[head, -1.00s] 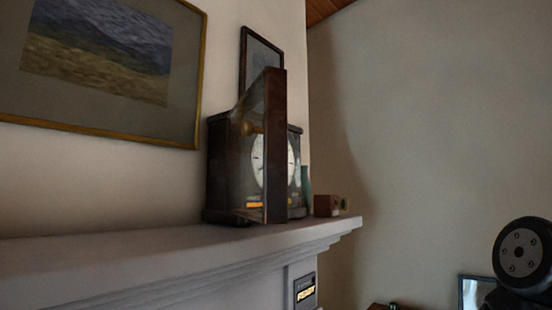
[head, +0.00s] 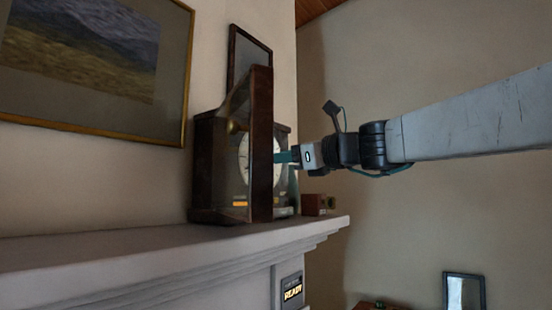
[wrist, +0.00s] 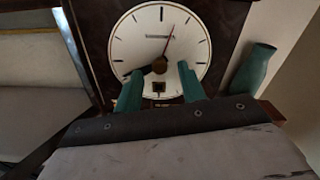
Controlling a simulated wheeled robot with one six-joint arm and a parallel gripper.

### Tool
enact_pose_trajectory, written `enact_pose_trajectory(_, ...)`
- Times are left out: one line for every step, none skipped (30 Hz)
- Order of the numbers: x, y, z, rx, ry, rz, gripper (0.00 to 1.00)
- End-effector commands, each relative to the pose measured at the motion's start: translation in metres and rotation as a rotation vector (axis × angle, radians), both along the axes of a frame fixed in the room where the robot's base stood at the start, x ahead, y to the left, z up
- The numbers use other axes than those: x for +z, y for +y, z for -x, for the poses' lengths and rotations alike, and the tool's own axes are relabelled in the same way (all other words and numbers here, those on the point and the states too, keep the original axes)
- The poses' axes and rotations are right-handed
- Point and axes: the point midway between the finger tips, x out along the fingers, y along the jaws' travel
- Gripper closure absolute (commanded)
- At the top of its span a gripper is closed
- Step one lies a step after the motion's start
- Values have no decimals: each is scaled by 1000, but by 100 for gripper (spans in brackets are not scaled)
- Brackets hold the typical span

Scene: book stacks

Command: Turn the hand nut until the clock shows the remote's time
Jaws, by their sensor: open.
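The mantel clock (head: 210,165) has a dark wooden case, and its glazed door (head: 262,150) stands open toward me, partly covering the white dial (head: 244,160). The brass hand nut (wrist: 159,65) is at the dial's centre. My gripper (head: 282,157) is in front of the dial. In the wrist view its teal fingertips (wrist: 159,72) are apart, one either side of the nut. I cannot make out a remote.
A small wooden box (head: 313,205) sits on the mantel shelf (head: 120,247) right of the clock. A teal vase (wrist: 254,68) stands close to the clock's right side. Framed pictures hang behind.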

Motion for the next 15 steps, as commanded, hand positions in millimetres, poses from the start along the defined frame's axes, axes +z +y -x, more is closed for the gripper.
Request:
enact_pose_trajectory(0,6,-5,2,1,1,60)
enact_pose_trajectory(0,9,-7,2,0,1,60)
enact_pose_trajectory(0,12,-9,2,0,1,60)
enact_pose_trajectory(0,13,-10,2,0,1,60)
enact_pose_trajectory(0,15,-11,1,0,2,60)
enact_pose_trajectory(0,16,-13,0,0,1,60)
enact_pose_trajectory(0,17,-13,0,-1,2,60)
enact_pose_trajectory(0,17,-14,0,-1,2,60)
enact_pose_trajectory(0,18,-14,0,-1,2,60)
enact_pose_trajectory(0,18,-14,0,-1,2,60)
enact_pose_trajectory(0,18,-14,0,-1,2,60)
enact_pose_trajectory(0,18,-14,0,-1,2,60)
enact_pose_trajectory(0,18,-14,0,-1,2,60)
enact_pose_trajectory(0,18,-14,0,-1,2,60)
enact_pose_trajectory(0,18,-14,0,-1,2,63)
